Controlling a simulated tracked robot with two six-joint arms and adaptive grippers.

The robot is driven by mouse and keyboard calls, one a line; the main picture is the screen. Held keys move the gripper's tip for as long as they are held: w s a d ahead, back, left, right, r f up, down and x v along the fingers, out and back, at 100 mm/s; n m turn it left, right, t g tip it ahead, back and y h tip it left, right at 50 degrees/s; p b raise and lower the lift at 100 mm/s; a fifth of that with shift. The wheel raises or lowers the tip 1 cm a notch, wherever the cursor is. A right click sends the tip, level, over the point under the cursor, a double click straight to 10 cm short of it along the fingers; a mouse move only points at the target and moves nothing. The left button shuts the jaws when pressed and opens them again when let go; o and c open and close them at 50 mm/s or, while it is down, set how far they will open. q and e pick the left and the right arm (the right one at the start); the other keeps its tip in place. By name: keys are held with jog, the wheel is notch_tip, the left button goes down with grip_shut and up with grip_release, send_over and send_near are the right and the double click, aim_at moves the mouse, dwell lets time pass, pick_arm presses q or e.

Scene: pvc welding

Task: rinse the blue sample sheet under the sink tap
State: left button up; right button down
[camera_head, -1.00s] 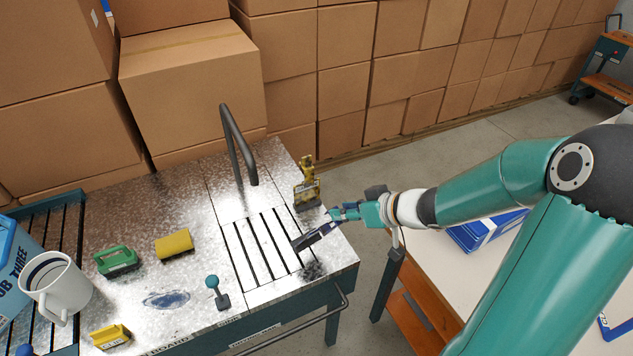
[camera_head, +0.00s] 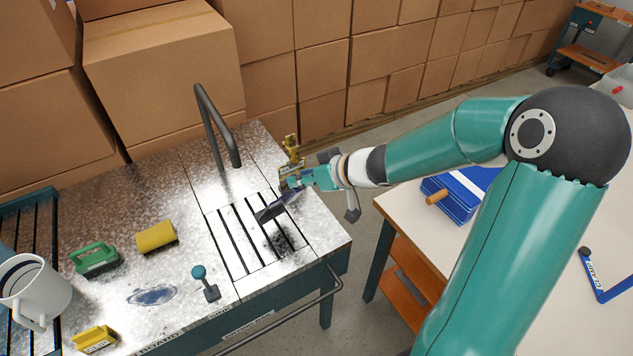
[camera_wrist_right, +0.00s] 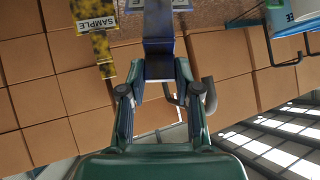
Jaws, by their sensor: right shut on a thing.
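My right gripper (camera_head: 296,183) is shut on the dark blue sample sheet (camera_head: 271,211). The sheet is tilted over the slatted sink grate (camera_head: 225,237), to the right of and lower in the picture than the spout of the grey bent tap (camera_head: 213,122). I cannot tell whether it is directly under the spout; no water shows. In the right wrist view the gripper (camera_wrist_right: 158,77) grips the sheet's near end and the sheet (camera_wrist_right: 158,28) extends away. My left gripper is not in view.
A yellow and black sample stand (camera_head: 291,147) is partly hidden behind my gripper. Cardboard boxes (camera_head: 165,70) wall the back. A white table (camera_head: 415,215) is at right.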

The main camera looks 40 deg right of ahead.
aim_at(284, 196)
jog(key=w, duration=0.1)
jog(key=w+a+b, duration=0.1)
jog(key=w+a+f+b, duration=0.1)
jog(key=w, duration=0.1)
jog(key=shift+w+a, duration=0.15)
jog(key=shift+w, duration=0.2)
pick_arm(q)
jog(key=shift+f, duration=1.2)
pick_arm(e)
jog(key=shift+w+a+f, duration=0.15)
jog(key=shift+w+a, duration=0.15)
jog(key=shift+w, duration=0.35)
jog(key=shift+w+a+f, duration=0.15)
jog(key=shift+w+a, duration=0.15)
jog(key=shift+w, duration=0.35)
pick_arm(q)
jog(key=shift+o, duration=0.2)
